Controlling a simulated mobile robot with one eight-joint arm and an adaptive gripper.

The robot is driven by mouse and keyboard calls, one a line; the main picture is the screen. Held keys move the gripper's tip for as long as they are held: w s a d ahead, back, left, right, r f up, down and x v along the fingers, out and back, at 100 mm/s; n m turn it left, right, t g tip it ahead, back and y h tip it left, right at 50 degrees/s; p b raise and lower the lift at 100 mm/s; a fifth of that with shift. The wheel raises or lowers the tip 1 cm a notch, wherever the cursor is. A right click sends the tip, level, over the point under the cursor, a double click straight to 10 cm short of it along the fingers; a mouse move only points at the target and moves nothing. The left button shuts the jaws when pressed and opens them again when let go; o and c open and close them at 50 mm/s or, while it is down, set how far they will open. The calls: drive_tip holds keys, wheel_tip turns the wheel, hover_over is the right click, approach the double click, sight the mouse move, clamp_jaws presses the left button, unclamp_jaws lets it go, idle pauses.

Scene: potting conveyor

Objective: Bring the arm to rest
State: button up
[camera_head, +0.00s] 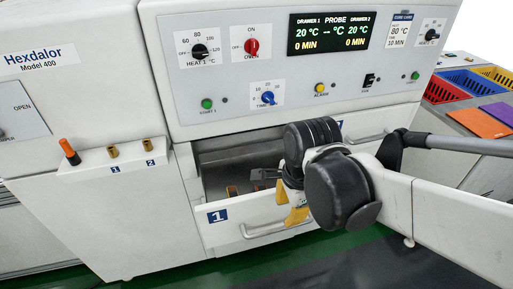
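My arm reaches in from the right, in front of the white machine (105,215). Its black and white joints bulk large at the middle of the view. Small dark and orange items (232,191) show in the drawer. I cannot tell whether the gripper touches any of them.
The control panel (235,85) with knobs and a display (330,32) is above the drawer. An orange-topped handle (69,151) stands on a ledge at left. Red (443,90), yellow and blue bins and coloured plates are at right. Green floor (240,262) shows below.

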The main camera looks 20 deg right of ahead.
drive_tip(key=shift+r, duration=0.25)
idle(0.3)
wheel_tip(320, 180, up, 5)
drive_tip(key=n+t, duration=0.1)
drive_tip(key=n, duration=0.5)
drive_tip(key=n+t, duration=0.2)
drive_tip(key=n, duration=0.4)
drive_tip(key=n+t, duration=0.2)
drive_tip(key=n, duration=0.4)
drive_tip(key=shift+s+d+r, duration=0.1)
drive_tip(key=shift+r, duration=0.1)
